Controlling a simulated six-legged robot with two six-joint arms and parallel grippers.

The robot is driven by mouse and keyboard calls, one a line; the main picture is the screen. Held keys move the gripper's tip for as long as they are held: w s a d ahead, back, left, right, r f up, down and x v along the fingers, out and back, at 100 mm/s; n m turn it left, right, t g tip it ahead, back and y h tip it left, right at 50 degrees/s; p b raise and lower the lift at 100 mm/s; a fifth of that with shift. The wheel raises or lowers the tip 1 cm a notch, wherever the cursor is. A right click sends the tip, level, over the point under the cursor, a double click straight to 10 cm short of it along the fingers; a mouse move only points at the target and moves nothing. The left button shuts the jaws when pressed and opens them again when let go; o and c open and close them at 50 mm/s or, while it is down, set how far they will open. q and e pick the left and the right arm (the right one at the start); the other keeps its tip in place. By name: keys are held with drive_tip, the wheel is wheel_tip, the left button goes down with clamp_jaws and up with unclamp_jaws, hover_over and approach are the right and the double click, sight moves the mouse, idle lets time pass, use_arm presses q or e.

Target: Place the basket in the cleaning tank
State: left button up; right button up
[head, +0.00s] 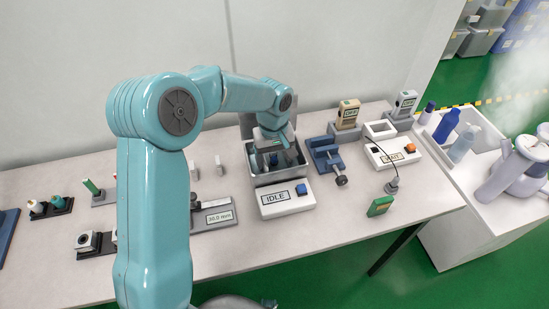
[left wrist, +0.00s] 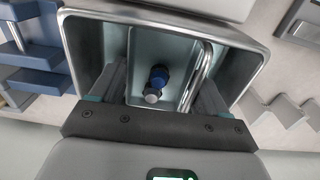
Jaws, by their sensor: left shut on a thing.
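The cleaning tank (head: 277,177) is a silver open-topped box with a white front panel reading IDLE and a blue button. It stands at the back middle of the table, and its metal rim fills the left wrist view (left wrist: 85,45). My left gripper (head: 272,150) reaches down over the tank opening. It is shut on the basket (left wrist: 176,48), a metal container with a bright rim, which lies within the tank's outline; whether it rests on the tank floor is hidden. A blue and silver part (left wrist: 156,82) lies inside the basket. My right gripper is in neither view.
A blue vise (head: 325,158) stands close to the tank's right. Farther right are handheld testers (head: 347,115) and a white START box (head: 395,152). A gauge reading 30.0 mm (head: 218,217) is left of the tank. A green device (head: 380,206) lies near the front edge.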

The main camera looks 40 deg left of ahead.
use_arm(q)
drive_tip(key=shift+s, duration=0.1)
drive_tip(key=shift+f, duration=0.15)
drive_tip(key=o, duration=1)
drive_tip(key=shift+o, duration=0.2)
drive_tip(key=shift+r, duration=0.45)
wheel_tip(320, 180, up, 12)
drive_tip(key=p, duration=0.1)
drive_tip(key=shift+f, duration=0.25)
